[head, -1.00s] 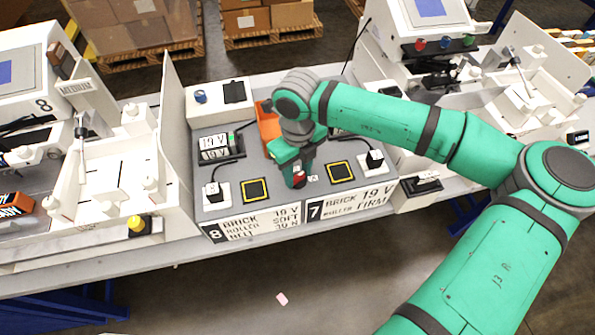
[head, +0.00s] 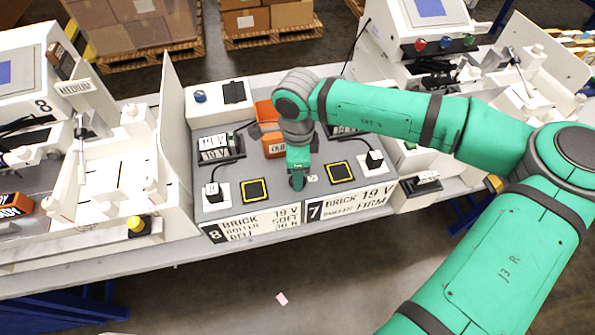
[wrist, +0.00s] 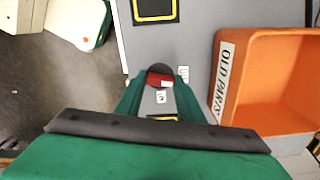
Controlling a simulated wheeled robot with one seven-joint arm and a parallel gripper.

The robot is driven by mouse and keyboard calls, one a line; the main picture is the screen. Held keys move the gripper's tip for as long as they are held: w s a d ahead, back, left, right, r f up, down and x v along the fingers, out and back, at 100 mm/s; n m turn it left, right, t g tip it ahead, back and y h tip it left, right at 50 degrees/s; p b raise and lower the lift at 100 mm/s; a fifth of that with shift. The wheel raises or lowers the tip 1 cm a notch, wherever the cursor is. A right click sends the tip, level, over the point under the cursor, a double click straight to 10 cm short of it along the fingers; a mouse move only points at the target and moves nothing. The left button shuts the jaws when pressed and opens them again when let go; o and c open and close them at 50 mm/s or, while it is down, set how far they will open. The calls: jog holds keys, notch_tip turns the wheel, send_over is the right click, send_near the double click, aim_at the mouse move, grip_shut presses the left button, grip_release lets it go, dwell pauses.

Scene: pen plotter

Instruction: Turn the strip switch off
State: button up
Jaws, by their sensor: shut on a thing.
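My gripper (head: 297,183) is low over the grey bench panel, between the two yellow-framed black squares. In the wrist view its green fingers (wrist: 159,80) are closed around a small red piece with a dark round top, which looks like the strip switch (wrist: 158,79). A small white label (wrist: 160,97) shows just below it. In the head view my gripper hides the red piece. I cannot tell whether the switch is on or off.
An orange bin (head: 266,111), marked OLD PARTS in the wrist view (wrist: 227,75), stands close to my gripper. Yellow-framed squares (head: 254,190) (head: 340,172) and black plugs (head: 213,190) (head: 374,158) flank it. A white upright panel (head: 173,135) stands left.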

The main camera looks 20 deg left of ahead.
jog(key=shift+n, duration=1.1)
jog(key=o, duration=1.1)
jog(key=shift+c, duration=0.2)
jog(key=shift+r, duration=0.1)
notch_tip(320, 180, up, 11)
jog(key=shift+f, duration=0.2)
